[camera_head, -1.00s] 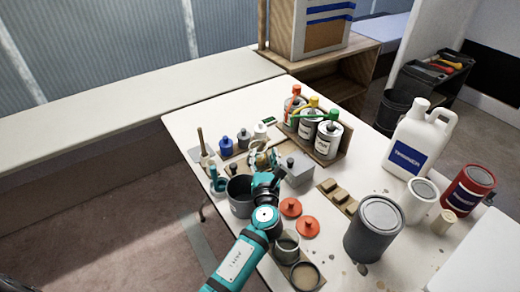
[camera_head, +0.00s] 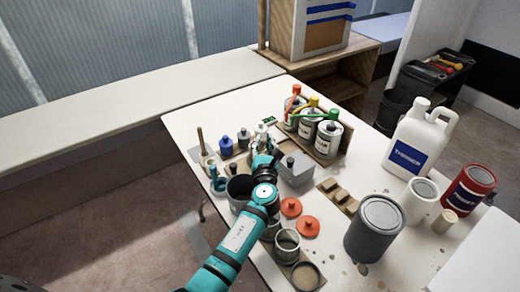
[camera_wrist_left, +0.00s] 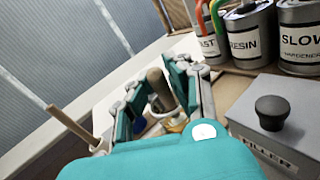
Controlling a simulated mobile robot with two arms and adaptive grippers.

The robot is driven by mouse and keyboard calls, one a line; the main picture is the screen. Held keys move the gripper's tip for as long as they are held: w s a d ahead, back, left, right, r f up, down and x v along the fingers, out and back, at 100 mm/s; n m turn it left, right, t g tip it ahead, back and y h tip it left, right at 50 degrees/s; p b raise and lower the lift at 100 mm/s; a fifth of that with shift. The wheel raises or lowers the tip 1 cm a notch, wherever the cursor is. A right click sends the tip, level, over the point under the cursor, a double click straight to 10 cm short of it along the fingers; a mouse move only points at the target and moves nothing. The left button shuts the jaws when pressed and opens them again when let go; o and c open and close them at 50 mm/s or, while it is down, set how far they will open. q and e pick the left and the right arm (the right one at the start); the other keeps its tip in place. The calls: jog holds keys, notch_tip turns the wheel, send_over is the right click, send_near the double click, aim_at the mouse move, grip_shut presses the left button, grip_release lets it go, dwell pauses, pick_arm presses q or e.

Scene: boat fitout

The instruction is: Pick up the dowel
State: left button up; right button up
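My left gripper (camera_wrist_left: 155,95) is open in the left wrist view, with teal fingers on both sides of a thick, round-ended wooden dowel (camera_wrist_left: 158,86). The dowel stands up between the fingers, with visible gaps. Its lower end is hidden in or behind a pale container. In the head view my left gripper (camera_head: 266,150) is over the back middle of the table and hides this spot. A thinner wooden stick (camera_wrist_left: 68,121) leans in a white holder to the left; it also shows in the head view (camera_head: 200,141). My right gripper is not in view.
A grey filler box (camera_head: 297,171) stands close right of the gripper. Labelled cans (camera_head: 325,140) with coloured handles stand behind it. The table's back edge is clear.

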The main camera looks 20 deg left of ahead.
pick_arm(q)
grip_shut()
